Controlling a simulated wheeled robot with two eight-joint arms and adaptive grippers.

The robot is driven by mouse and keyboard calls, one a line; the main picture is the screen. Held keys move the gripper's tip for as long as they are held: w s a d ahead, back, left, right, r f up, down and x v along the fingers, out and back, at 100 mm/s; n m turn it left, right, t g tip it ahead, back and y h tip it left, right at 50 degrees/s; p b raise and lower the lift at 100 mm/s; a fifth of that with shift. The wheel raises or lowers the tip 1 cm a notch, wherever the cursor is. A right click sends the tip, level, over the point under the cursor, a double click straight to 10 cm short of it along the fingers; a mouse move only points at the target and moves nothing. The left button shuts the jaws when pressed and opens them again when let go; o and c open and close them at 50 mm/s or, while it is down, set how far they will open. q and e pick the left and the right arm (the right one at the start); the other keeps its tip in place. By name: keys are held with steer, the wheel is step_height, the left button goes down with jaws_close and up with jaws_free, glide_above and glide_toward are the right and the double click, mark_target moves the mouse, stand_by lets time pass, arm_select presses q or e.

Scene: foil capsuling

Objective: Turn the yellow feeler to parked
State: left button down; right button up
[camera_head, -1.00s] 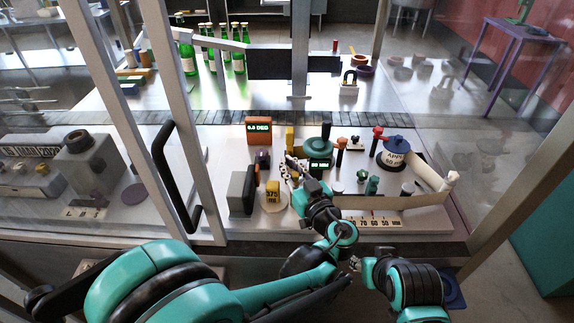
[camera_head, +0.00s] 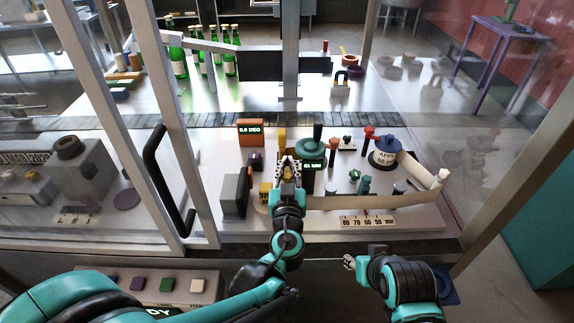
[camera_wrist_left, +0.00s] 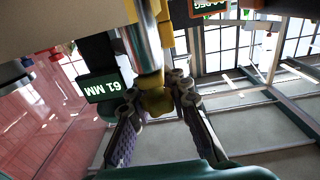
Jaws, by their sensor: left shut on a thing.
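My left gripper (camera_head: 288,168) reaches over the white bench, left of the green-topped post with a dark readout (camera_head: 312,167). In the left wrist view its two fingers (camera_wrist_left: 153,98) are closed around a small yellow end piece (camera_wrist_left: 155,103), which I take for the yellow feeler. A silver cylinder (camera_wrist_left: 145,50) stands right behind the piece. In the head view the yellow piece is mostly hidden by the gripper. The readout in the wrist view (camera_wrist_left: 101,87) shows 61 MM. My right gripper (camera_head: 350,262) is low in front of the bench, away from everything; its fingers are too small to judge.
An orange display (camera_head: 250,131) stands behind on the left. A grey block (camera_head: 234,193) is left of my gripper. Door posts and a black handle (camera_head: 163,180) stand at left.

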mark_target(288, 179)
arm_select(q)
steer(key=c, duration=1.4)
jaws_free()
steer(key=shift+w, duration=0.15)
steer(key=shift+s, duration=4.05)
